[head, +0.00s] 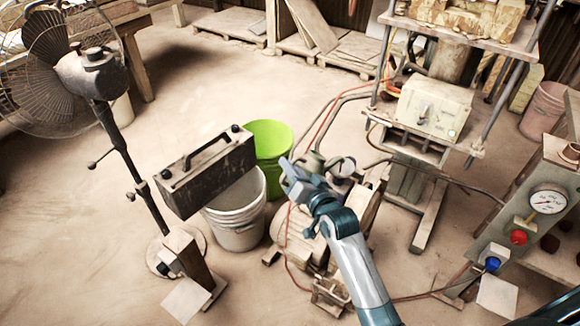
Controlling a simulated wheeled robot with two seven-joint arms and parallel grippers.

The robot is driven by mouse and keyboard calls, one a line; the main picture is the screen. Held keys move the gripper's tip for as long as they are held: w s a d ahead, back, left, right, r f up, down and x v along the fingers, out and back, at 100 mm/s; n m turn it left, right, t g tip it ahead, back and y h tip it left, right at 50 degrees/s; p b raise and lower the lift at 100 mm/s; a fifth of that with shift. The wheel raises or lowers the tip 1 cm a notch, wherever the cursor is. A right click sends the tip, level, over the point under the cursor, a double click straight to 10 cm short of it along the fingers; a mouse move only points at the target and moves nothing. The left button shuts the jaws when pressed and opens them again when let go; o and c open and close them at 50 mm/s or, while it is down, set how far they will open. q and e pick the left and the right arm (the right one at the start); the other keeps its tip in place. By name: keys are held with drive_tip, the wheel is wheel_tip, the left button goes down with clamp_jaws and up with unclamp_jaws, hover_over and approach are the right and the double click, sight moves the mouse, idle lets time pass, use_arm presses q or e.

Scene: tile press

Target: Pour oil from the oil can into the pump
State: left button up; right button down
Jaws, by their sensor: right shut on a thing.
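My right gripper (292,172) reaches in from the lower right and is shut at the middle of the view, above the pump. A small grey-green can-like thing (314,160) shows right beside its fingers; it looks like the oil can, though the fingers and wrist hide much of it. I cannot tell its tilt or whether oil flows. My forearm covers part of the pump. My left gripper is not in view.
A fan (90,75) stands left. The press (432,105) and a gauge panel (530,205) are right. Hoses cross the floor.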

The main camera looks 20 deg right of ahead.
sight(294, 159)
drive_tip(key=shift+r, duration=0.25)
drive_tip(key=shift+w+d+r+p, duration=0.15)
drive_tip(key=shift+r+p, duration=0.3)
drive_tip(key=shift+p, duration=0.45)
drive_tip(key=shift+d+r+m+p, duration=0.15)
drive_tip(key=shift+r+m+p, duration=0.05)
drive_tip(key=shift+m+p, duration=0.15)
idle(0.7)
drive_tip(key=shift+d+r+p, duration=0.25)
drive_tip(key=shift+r+p, duration=0.05)
drive_tip(key=shift+p, duration=0.35)
drive_tip(key=shift+r, duration=0.1)
idle(0.7)
drive_tip(key=shift+d+r+m+p, duration=0.1)
drive_tip(key=shift+r+m+p, duration=0.05)
drive_tip(key=shift+m+p, duration=0.15)
drive_tip(key=shift+w+d+r+p, duration=0.2)
drive_tip(key=shift+r+p, duration=0.1)
drive_tip(key=shift+p, duration=0.2)
drive_tip(key=shift+d+r, duration=0.1)
drive_tip(key=shift+r, duration=0.05)
idle(0.7)
drive_tip(key=shift+d+r+m+p, duration=0.2)
drive_tip(key=shift+r+m+p, duration=0.15)
drive_tip(key=shift+p, duration=0.4)
